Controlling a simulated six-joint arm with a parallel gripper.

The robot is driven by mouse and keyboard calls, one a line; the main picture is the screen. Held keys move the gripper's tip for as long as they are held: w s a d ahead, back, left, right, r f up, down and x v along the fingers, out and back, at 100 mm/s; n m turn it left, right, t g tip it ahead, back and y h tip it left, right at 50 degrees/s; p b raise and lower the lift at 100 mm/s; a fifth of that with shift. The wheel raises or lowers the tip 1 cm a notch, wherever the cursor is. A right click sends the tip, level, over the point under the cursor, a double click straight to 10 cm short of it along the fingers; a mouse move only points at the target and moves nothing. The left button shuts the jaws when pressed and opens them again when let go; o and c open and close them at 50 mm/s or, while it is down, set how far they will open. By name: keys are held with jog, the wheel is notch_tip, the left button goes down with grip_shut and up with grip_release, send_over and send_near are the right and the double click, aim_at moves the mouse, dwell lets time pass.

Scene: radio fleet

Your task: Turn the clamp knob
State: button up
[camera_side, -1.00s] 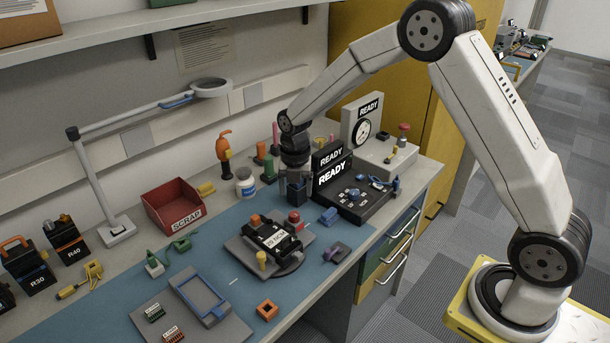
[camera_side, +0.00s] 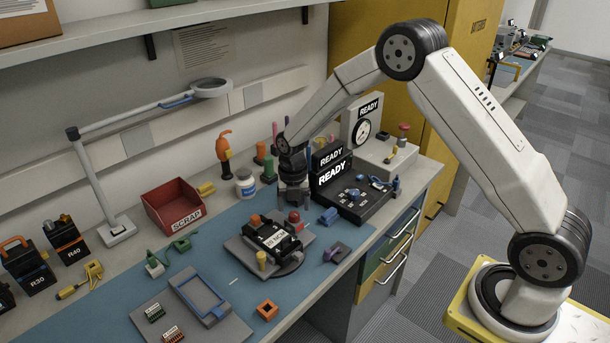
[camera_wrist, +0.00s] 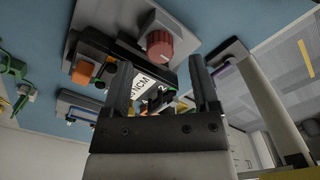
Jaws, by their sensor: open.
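A red ridged knob (camera_side: 294,217) stands at the back right corner of a grey fixture plate (camera_side: 243,254) on the blue mat. In the wrist view the red knob (camera_wrist: 158,44) appears just beyond the fingertips. A black labelled radio unit (camera_side: 272,240) sits on the plate beside it, with an orange part (camera_side: 255,220) and a yellow knob (camera_side: 261,258) along its edge. My gripper (camera_side: 293,201) is above and slightly behind the red knob. In the wrist view my gripper (camera_wrist: 163,70) has its two fingers apart with nothing held between them; contact with the knob is not visible.
A black READY tester (camera_side: 345,205) stands close on the right, with a blue part (camera_side: 328,216) before it. A purple-grey part (camera_side: 337,252) lies in front. Open mat lies left of the plate.

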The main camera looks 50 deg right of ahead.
aim_at(294, 217)
jog(key=shift+f, duration=1.4)
grip_shut()
